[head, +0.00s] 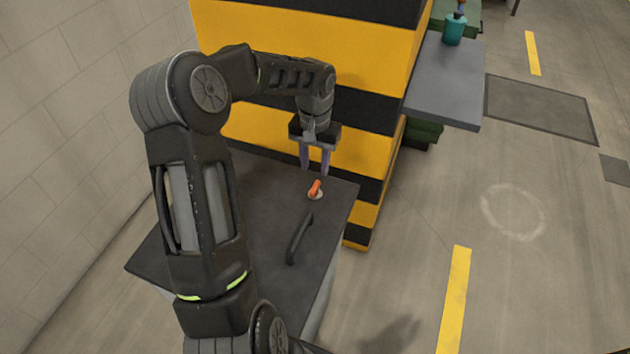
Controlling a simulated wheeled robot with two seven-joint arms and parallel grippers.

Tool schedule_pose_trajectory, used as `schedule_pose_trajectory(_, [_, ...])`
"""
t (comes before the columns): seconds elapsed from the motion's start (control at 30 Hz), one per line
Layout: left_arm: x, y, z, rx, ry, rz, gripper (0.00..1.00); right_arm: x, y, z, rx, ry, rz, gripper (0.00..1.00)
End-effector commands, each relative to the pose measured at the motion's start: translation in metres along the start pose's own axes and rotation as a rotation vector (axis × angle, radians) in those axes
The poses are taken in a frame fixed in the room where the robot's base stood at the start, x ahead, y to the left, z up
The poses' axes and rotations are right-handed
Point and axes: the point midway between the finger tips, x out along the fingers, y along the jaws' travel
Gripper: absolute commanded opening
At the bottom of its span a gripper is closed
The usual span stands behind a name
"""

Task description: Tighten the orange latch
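The orange latch (316,188) is a small knob on a pale round base. It sits on the dark top of a grey cabinet (265,195), near its right edge. My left gripper (315,168) points down just above and behind the latch. Its two purple-tinted fingers are spread apart with nothing visible between them. The fingertips look close to the latch but apart from it; the exact height gap is hard to tell. My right gripper is not in view.
A black bar handle (299,239) stands on the cabinet top in front of the latch. A yellow and black striped block (290,25) rises right behind. A grey shelf (445,80) with a teal container (454,29) is at the back right. The floor to the right is open.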

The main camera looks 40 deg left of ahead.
Motion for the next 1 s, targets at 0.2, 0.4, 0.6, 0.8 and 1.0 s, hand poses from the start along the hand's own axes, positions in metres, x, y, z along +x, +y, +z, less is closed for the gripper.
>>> schedule_pose_trajectory(0.2, [0.023,0.001,0.001,0.001,-0.005,0.002,0.36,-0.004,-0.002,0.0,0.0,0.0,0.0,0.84])
schedule_pose_trajectory(0.4, [0.055,0.001,0.002,0.002,-0.005,0.002,0.36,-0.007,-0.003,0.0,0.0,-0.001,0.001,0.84])
schedule_pose_trajectory(0.6, [0.074,0.001,0.001,0.001,-0.002,0.001,0.36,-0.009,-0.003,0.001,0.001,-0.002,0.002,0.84])
schedule_pose_trajectory(0.8, [0.076,0.001,0.0,0.001,0.0,0.001,0.36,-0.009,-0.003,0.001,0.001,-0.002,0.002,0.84])
schedule_pose_trajectory(1.0, [0.076,0.001,0.0,0.001,0.0,0.001,0.27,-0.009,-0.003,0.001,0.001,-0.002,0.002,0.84])
